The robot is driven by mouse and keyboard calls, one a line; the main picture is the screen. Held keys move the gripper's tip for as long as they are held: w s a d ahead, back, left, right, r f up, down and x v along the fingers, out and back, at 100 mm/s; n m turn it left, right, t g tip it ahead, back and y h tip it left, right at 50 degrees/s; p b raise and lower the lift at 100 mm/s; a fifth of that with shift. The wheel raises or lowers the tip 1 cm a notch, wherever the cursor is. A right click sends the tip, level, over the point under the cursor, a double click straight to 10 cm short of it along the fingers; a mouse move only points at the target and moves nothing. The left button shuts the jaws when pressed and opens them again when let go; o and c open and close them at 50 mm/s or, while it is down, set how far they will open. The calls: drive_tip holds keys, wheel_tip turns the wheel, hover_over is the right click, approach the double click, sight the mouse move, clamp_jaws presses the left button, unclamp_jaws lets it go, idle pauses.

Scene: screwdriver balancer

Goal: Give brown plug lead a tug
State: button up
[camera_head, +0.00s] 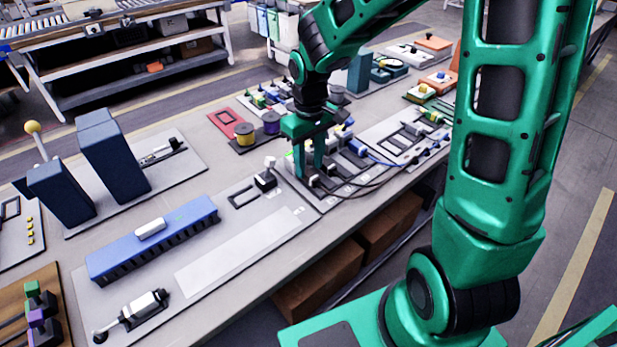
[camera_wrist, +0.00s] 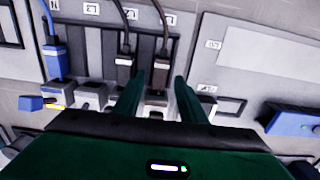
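In the wrist view a brown lead (camera_wrist: 164,42) runs down to a dark brown plug (camera_wrist: 157,97) in a row of sockets. The fingers of my gripper (camera_wrist: 160,86) stand on either side of this plug, apart, with the plug between them; they look open and not closed on it. In the head view my gripper (camera_head: 310,172) points down at the front row of the panel, and its fingers hide part of the plug there. Left of the brown plug in the wrist view are a black plug (camera_wrist: 124,62) and a blue plug (camera_wrist: 53,62).
A grey power-strip-like panel with empty sockets (camera_wrist: 91,95) holds the plugs. A blue block (camera_wrist: 292,121) lies to the right. In the head view a long blue rack (camera_head: 153,240) and dark blue boxes (camera_head: 113,155) stand left on the bench.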

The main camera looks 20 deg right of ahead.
sight(309, 173)
drive_tip(key=shift+r, duration=2.25)
drive_tip(key=s+d+r+m+h, duration=0.1)
drive_tip(key=s+d+r+m, duration=0.4)
drive_tip(key=s+d, duration=0.7)
drive_tip(key=s+d+m+y, duration=0.1)
drive_tip(key=s+d+m, duration=0.3)
drive_tip(key=s, duration=0.9)
drive_tip(key=shift+d+r+m, duration=0.25)
drive_tip(key=shift+d+m, duration=0.15)
drive_tip(key=shift+d, duration=0.5)
